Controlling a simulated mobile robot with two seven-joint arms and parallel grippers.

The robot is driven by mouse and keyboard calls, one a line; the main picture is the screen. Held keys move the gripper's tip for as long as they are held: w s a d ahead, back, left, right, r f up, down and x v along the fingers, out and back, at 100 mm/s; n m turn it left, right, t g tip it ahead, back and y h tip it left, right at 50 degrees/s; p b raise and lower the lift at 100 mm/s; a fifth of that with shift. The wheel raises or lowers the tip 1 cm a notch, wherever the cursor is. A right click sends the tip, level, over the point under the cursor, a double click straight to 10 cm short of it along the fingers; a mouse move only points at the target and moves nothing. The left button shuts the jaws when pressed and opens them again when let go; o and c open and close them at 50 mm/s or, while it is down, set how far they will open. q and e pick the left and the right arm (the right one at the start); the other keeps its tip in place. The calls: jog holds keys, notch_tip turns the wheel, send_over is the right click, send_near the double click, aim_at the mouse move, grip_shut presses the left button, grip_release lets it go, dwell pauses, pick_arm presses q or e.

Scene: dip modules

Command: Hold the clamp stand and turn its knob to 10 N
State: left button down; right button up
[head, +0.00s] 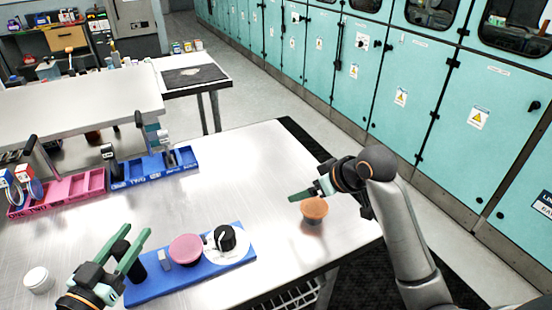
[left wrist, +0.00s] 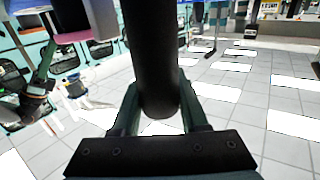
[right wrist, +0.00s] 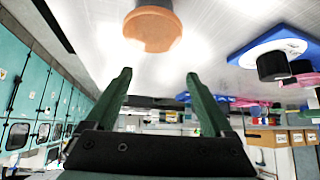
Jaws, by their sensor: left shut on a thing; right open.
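The clamp stand has a long blue base (head: 150,289) lying on the metal table. It carries a black post (head: 136,271), a small grey block, a pink round piece (head: 186,249) and a black knob (head: 226,238) on a white dial. My left gripper (head: 132,250) is shut on the black post, which also fills the middle of the left wrist view (left wrist: 155,65). My right gripper (head: 305,193) is open and empty, right of and beyond the knob, over an orange-topped round object. The knob shows at the right in the right wrist view (right wrist: 272,66). The dial marks are too small to read.
The orange-topped object (head: 314,209) stands close to my right gripper. Pink (head: 85,188) and blue (head: 155,170) trays line the left back of the table (head: 240,180). A white round container (head: 38,279) stands at front left. The table between trays and stand is clear.

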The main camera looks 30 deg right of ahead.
jog(key=d+m+h, duration=0.1)
jog(key=d+m, duration=0.1)
jog(key=d, duration=0.2)
jog(key=d+f+m+h, duration=0.1)
jog(key=d+m+h, duration=0.1)
jog(key=d, duration=0.2)
jog(key=d+m+h, duration=0.2)
jog(key=d, duration=0.2)
jog(key=shift+s+d+f, duration=0.15)
jog(key=shift+s+f, duration=0.15)
jog(key=shift+f, duration=0.1)
jog(key=shift+s+d+m+h, duration=0.15)
jog(key=shift+d+m+h, duration=0.2)
jog(key=shift+d, duration=0.35)
pick_arm(q)
jog(key=shift+c, duration=1.8)
grip_release()
notch_tip(320, 180, up, 8)
jog(key=p, duration=0.3)
jog(key=shift+f+p, duration=0.25)
jog(key=shift+p, duration=0.1)
pick_arm(e)
notch_tip(320, 180, up, 4)
jog(key=shift+f, duration=0.15)
